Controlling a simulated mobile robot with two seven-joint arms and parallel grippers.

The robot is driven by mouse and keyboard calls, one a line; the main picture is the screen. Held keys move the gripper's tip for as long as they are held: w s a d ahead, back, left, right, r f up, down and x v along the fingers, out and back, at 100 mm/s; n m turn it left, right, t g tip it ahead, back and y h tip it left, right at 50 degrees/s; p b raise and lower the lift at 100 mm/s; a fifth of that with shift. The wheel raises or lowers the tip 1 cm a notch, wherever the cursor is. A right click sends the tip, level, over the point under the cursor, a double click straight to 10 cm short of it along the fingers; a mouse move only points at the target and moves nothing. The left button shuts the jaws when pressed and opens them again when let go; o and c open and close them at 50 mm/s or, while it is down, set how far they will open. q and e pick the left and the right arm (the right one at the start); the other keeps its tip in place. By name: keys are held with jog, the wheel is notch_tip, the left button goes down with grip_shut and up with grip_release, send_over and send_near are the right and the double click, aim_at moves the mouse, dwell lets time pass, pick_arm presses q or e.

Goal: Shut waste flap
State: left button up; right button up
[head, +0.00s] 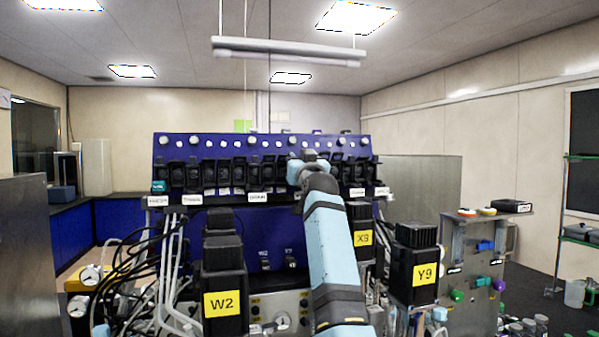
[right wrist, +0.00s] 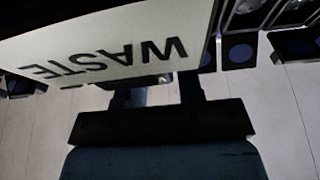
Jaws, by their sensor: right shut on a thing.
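The waste flap (right wrist: 110,45) is a pale plate with the word WASTE, upside down and tilted across the top of the right wrist view. My right gripper (right wrist: 160,88) reaches up to it from below. Its two dark fingers are apart with the flap between or against them; the fingertips are hidden behind the plate. In the head view my right gripper (head: 308,162) is at the blue panel, among a row of black units, and its arm hides what is behind it. I cannot pick out the flap in the head view. My left gripper is not in view.
The blue panel (head: 215,146) carries white knobs above black units. Black boxes marked W2 (head: 222,304), X9 (head: 362,239) and Y9 (head: 426,274) stand close around my right arm. Cables and tubes (head: 128,262) crowd the left. A metal cabinet (head: 470,262) stands at right.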

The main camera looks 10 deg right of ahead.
dwell(0.3)
jog(key=o, duration=0.6)
jog(key=shift+s, duration=0.1)
jog(key=shift+s+f, duration=0.15)
jog(key=b+v, duration=0.4)
jog(key=v, duration=0.9)
jog(key=shift+s+f, duration=0.1)
jog(key=shift+s, duration=0.05)
